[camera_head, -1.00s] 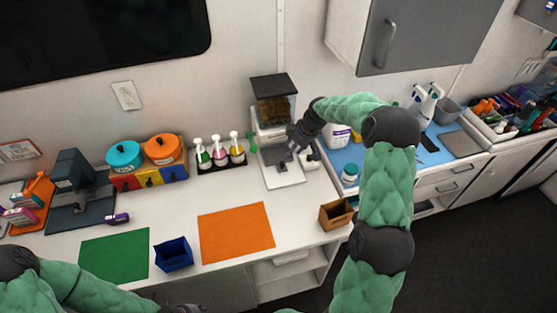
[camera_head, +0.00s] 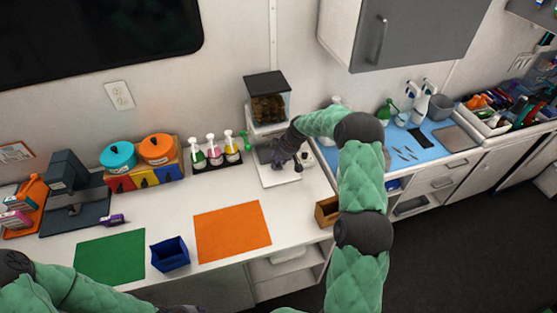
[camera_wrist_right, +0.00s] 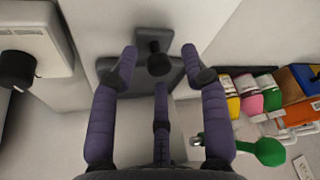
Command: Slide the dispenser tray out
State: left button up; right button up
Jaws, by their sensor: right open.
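The dispenser (camera_head: 267,104) stands against the wall, with a dark lid and a clear bin of brown pieces. Its pale base plate (camera_head: 284,178) reaches out toward the front of the counter. In the right wrist view a grey tray-like part (camera_wrist_right: 112,73) with a black knob (camera_wrist_right: 156,58) lies ahead of my fingers. My right gripper (camera_head: 285,158) is low in front of the dispenser and hides part of it. In the wrist view my right gripper (camera_wrist_right: 160,62) is open, with its fingers spread on both sides of the knob. My left gripper is mostly cut off at the bottom edge.
Pump bottles (camera_head: 214,152) stand in a rack left of the dispenser. An orange mat (camera_head: 232,231), a blue bin (camera_head: 170,254) and a green mat (camera_head: 110,257) lie in front. A brown box (camera_head: 326,211) sits at the front right edge.

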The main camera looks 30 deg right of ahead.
grip_shut()
jog(key=s+a+b, duration=0.1)
jog(key=s, duration=0.3)
jog(key=s+a+b, duration=0.1)
jog(key=s, duration=0.3)
jog(key=s+a+b, duration=0.1)
jog(key=s, duration=0.3)
jog(key=shift+s+b, duration=0.3)
grip_release()
jog(key=shift+a, duration=0.1)
jog(key=shift+r, duration=0.25)
jog(key=v, duration=1.1)
jog(key=shift+s+d+r, duration=0.15)
jog(key=shift+d+r, duration=0.05)
jog(key=shift+r, duration=0.05)
